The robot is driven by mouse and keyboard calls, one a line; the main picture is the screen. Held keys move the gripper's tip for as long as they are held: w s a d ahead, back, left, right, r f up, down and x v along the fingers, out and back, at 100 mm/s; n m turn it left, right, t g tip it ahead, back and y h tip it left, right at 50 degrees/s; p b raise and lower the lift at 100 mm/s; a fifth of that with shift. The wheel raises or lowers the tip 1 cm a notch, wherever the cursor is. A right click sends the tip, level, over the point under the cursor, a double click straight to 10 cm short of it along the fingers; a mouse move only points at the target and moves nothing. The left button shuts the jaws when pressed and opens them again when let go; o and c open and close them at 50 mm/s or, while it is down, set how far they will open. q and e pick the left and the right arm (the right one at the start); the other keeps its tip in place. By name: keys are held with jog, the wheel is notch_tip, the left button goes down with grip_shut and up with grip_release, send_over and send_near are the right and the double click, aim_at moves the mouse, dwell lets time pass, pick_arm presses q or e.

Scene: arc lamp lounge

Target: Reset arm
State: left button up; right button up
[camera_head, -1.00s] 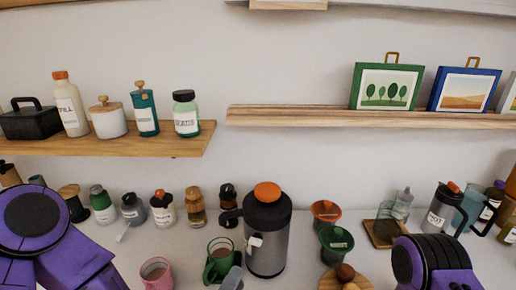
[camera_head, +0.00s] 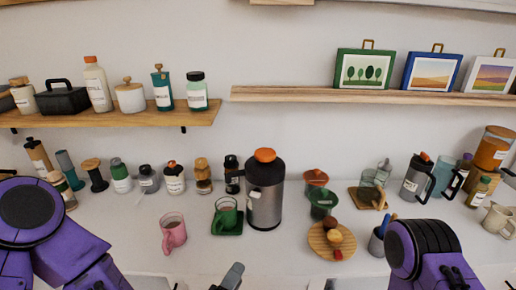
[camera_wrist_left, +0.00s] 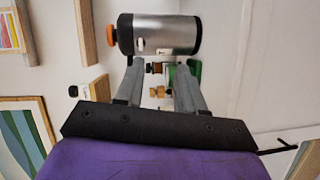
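My left gripper (camera_wrist_left: 159,82) is open in the left wrist view, its two grey fingers apart with nothing held between them. A grey fingertip of it (camera_head: 232,277) shows at the bottom of the head view, in front of the counter. The steel flask with an orange lid (camera_head: 264,193) stands upright on the counter beyond it; it also shows sideways in the left wrist view (camera_wrist_left: 165,36), past the fingertips. My left arm comes in at the lower left and my right arm at the lower right of the head view. The right gripper is out of view.
A pink mug (camera_head: 173,233), a green mug (camera_head: 226,214) and a round wooden board (camera_head: 322,249) with small items stand on the counter (camera_head: 280,250). Jars line the wall. A left shelf (camera_head: 140,117) holds containers; a right shelf (camera_head: 380,96) holds pictures.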

pick_arm(q)
jog(key=s+a+f+m+g+y, duration=0.1)
jog(key=s+a+f+g+y, duration=0.2)
jog(key=f, duration=0.4)
jog(key=s+a+f+m+g+b, duration=0.1)
jog(key=s+a+f+m+g, duration=0.15)
jog(key=a+f, duration=0.3)
jog(key=s+a+f+m+g+y, duration=0.1)
jog(key=s+a+f+g+y, duration=0.15)
jog(key=f, duration=0.55)
jog(key=s+a+f+g+y+b, duration=0.1)
jog(key=s+a+f+g+y, duration=0.3)
jog(key=s+a+f, duration=0.3)
jog(key=s+a+m, duration=0.1)
jog(key=s+a, duration=0.4)
jog(key=a, duration=0.1)
jog(key=shift+s+a+f, duration=0.2)
jog(key=shift+s+a, duration=0.05)
jog(key=shift+a, duration=0.05)
